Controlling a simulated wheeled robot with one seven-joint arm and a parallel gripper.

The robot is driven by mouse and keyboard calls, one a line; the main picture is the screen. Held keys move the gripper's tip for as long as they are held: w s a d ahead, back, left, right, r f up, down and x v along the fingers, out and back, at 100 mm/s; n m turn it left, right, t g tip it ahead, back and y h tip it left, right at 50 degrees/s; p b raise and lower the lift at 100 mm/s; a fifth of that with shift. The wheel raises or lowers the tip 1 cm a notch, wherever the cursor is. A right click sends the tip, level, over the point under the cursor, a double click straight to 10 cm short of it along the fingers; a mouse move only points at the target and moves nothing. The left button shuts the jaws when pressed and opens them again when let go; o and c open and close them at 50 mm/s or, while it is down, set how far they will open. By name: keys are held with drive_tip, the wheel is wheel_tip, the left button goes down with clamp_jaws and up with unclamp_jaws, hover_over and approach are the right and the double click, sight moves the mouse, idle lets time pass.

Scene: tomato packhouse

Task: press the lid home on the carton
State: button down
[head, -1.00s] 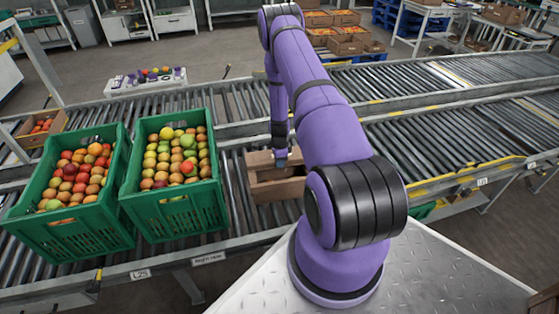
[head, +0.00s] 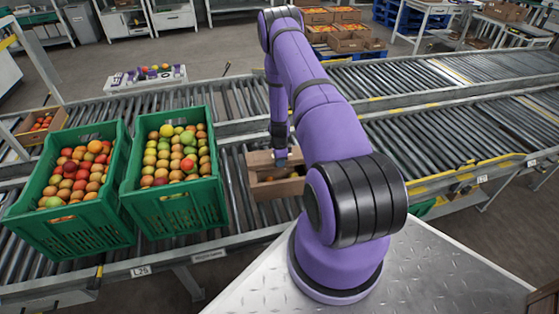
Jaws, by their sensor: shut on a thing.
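The carton (head: 277,190) is a small brown open-topped box on the near roller conveyor, right of the green crates. Some orange and yellow fruit shows inside it. A brown panel, which looks like the lid (head: 259,159), is at the carton's far side, raised off the opening. Whether it touches the carton's rim cannot be told. My gripper (head: 281,161) points down at this panel and is shut on it; the fingertips are small and partly hidden. My upper arm hides the carton's right end.
Two green crates (head: 80,236) and (head: 180,208) full of mixed fruit stand close on the carton's left. A smaller fruit box (head: 35,139) is at far left. Conveyor rollers (head: 455,138) to the right are clear. A rail runs along the conveyor's near edge.

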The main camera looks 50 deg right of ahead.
drive_tip(key=shift+f, duration=0.75)
idle(0.8)
drive_tip(key=c, duration=0.9)
unclamp_jaws()
drive_tip(key=shift+c, duration=0.2)
drive_tip(key=c, duration=0.3)
drive_tip(key=shift+r, duration=0.1)
drive_tip(key=shift+r, duration=3.9)
